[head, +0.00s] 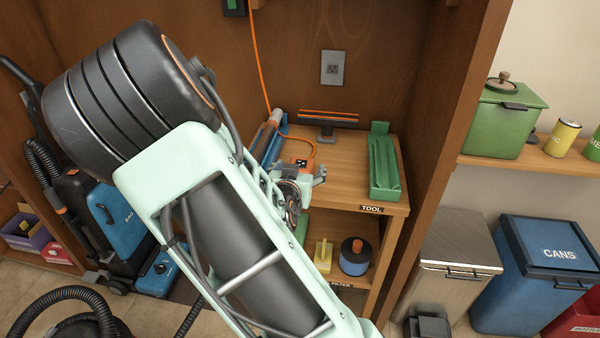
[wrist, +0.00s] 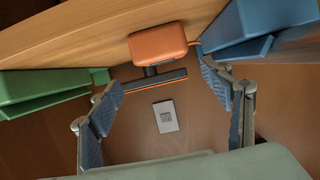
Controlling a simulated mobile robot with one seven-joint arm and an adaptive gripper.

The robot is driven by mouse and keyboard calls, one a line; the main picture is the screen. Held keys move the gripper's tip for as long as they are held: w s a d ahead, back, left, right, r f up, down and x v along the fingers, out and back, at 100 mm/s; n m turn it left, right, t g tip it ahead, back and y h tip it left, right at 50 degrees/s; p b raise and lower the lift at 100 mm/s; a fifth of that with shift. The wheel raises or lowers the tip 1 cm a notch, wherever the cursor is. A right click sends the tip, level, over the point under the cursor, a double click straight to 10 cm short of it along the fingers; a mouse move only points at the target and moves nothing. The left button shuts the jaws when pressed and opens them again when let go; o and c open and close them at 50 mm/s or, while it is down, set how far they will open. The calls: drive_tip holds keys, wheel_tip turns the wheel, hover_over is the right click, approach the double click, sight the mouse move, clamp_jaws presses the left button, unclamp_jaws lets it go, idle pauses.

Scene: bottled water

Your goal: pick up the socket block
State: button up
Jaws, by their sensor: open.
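The socket block (head: 301,162) is a small orange box with a dark top and an orange cord. It rests on the wooden tool shelf, partly hidden by my gripper in the head view. In the wrist view the orange block (wrist: 158,46) appears top centre, beyond my fingertips and roughly between them sideways. My gripper (wrist: 161,84) is open and empty, with a blue-padded finger on each side. In the head view my gripper (head: 304,179) is at the shelf's front, close to the block; whether they touch cannot be told.
A green tray (head: 384,165) lies right of the block on the shelf (head: 345,196), and a blue holder (head: 270,150) lies left. A dark stand with orange strips (head: 327,119) is behind. A wall outlet (head: 333,68) is above. Wooden side panels flank the bay.

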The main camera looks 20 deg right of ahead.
sight(301, 162)
drive_tip(key=shift+a+f+b+x, duration=0.15)
drive_tip(key=shift+b+x, duration=0.15)
drive_tip(key=shift+x, duration=1.25)
drive_tip(key=shift+a+f+b+x, duration=0.15)
drive_tip(key=shift+b+x, duration=0.1)
drive_tip(key=shift+x, duration=1.3)
drive_tip(key=shift+w, duration=0.1)
drive_tip(key=shift+c, duration=0.2)
drive_tip(key=c, duration=1.5)
drive_tip(key=shift+r, duration=0.15)
drive_tip(key=shift+c, duration=1.1)
